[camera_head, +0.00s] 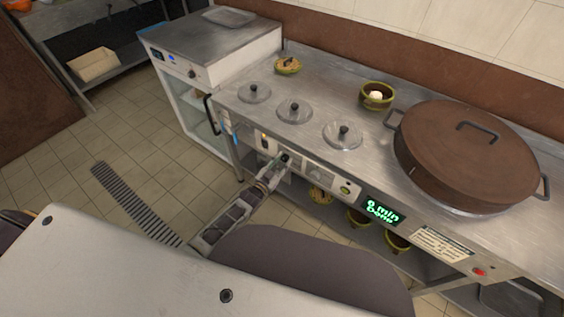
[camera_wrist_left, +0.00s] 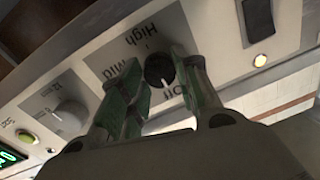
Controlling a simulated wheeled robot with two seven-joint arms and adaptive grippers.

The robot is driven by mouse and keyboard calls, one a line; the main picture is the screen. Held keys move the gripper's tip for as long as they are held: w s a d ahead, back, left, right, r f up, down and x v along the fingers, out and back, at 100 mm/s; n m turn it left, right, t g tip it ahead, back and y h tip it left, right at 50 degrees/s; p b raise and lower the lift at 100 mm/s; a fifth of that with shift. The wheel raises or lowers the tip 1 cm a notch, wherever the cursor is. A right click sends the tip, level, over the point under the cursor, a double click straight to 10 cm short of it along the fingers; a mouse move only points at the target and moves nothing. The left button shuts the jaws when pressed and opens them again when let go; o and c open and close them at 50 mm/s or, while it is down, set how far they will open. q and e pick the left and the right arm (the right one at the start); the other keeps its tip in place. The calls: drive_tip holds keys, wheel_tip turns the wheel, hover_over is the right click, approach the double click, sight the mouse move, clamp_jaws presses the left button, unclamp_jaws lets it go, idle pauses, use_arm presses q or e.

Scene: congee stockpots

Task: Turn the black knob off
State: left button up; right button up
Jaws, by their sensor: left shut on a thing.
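The black knob (camera_wrist_left: 157,68) sits on the stove's front panel in the left wrist view, with upside-down labels High, Mid and Off around it. A white mark on its lower edge faces the Off label. My left gripper (camera_wrist_left: 160,76) has its green-padded fingers on either side of the knob, shut on it. In the head view the left gripper (camera_head: 283,160) reaches the front panel below the glass lids and mostly hides the knob. My right gripper is not in view.
A black switch (camera_wrist_left: 257,18) is at right. A large brown-lidded pot (camera_head: 465,150) stands on the counter, right of several glass lids.

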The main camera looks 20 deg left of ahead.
sight(284, 160)
use_arm(q)
drive_tip(key=shift+f, duration=0.1)
drive_tip(key=o, duration=0.6)
drive_tip(key=shift+c, duration=0.2)
drive_tip(key=o, duration=0.5)
drive_tip(key=shift+c, duration=0.2)
drive_tip(key=shift+s, duration=0.2)
drive_tip(key=shift+v, duration=1.55)
drive_tip(key=v, duration=0.8)
drive_tip(key=shift+s, duration=0.3)
